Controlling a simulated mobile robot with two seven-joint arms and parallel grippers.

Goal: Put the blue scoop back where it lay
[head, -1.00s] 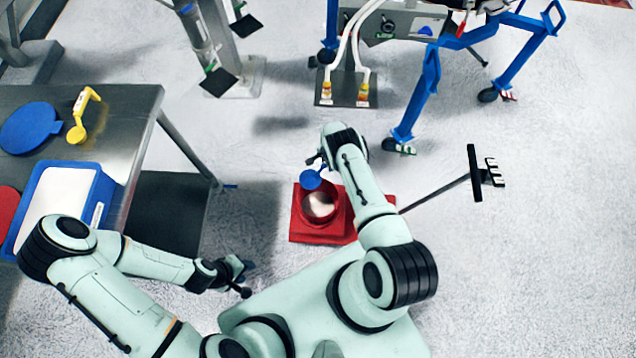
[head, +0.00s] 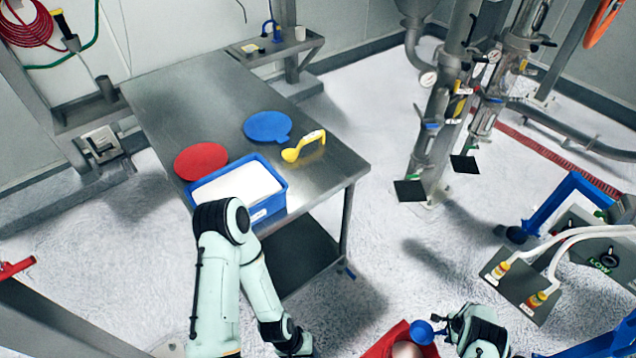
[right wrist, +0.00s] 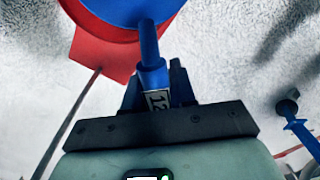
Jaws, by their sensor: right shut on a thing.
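The blue scoop (head: 422,333) is at the bottom of the head view, beside and partly over the red container (head: 392,341). My right gripper (head: 440,328) is shut on its handle. In the right wrist view, the blue handle (right wrist: 150,45) with a label reading 12 stands between the fingers of my right gripper (right wrist: 158,88); the round blue bowl (right wrist: 125,8) is cut off by the top edge, over the red container (right wrist: 95,45). My left gripper (head: 298,345) is low in the head view, dark and small; its jaws are unclear.
The steel table (head: 190,90) holds a blue tub (head: 272,208) of white powder, a red lid (head: 200,160), a blue lid (head: 267,127) and a yellow scoop (head: 303,146). Its far half is bare. A small shelf (head: 275,47) behind holds a blue item and cups.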

